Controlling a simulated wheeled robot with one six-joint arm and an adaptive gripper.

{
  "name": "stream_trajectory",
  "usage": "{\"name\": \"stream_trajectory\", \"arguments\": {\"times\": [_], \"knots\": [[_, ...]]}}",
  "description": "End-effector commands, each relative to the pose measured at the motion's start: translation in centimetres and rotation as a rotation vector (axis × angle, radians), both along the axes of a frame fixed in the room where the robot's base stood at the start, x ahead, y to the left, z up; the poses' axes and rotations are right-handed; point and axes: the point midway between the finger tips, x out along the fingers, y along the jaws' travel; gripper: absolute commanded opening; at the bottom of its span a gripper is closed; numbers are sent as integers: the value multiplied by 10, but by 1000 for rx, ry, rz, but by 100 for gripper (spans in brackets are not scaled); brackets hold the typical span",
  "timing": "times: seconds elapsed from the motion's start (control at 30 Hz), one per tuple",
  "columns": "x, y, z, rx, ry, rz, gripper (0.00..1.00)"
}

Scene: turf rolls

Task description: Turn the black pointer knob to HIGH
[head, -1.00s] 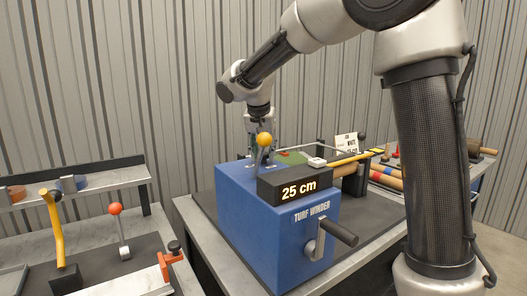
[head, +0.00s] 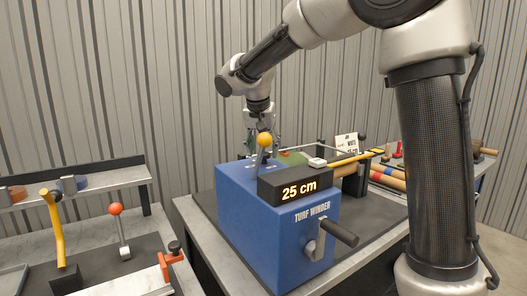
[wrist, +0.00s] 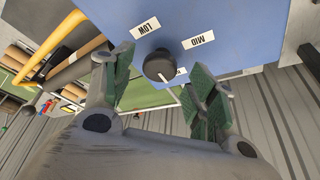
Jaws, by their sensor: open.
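The black pointer knob (wrist: 158,65) sits on the blue face of the machine in the wrist view. A white mark on the knob points toward the bottom of the picture. The LOW label (wrist: 146,27) and MID label (wrist: 198,41) are readable; a third label (wrist: 181,71) is mostly hidden beside the knob. My gripper (wrist: 160,82) is open, with green-padded fingers on either side of the knob, apart from it. In the head view my gripper (head: 262,118) is above the back of the blue turf winder (head: 270,225), partly behind a yellow ball lever (head: 264,140); the knob is hidden there.
A display (head: 299,190) reading 25 cm and a crank handle (head: 338,233) are on the winder's front. A yellow bar (head: 350,159) and turf rolls (head: 385,180) lie to the right. A side bench at left holds a red-ball lever (head: 115,209) and a yellow lever (head: 54,228).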

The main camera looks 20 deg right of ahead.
Motion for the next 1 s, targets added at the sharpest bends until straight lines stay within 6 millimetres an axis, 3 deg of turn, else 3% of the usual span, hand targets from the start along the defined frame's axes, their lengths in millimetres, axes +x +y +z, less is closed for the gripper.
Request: {"name": "stream_trajectory", "arguments": {"times": [0.2,0.43,0.6,0.9,1.0], "knots": [[-16,10,46,4,-5,1,58],[-30,17,85,2,-3,0,58],[-35,18,96,1,-1,-1,58],[-36,18,96,1,-1,-1,58],[-45,6,96,4,5,13,58]]}}
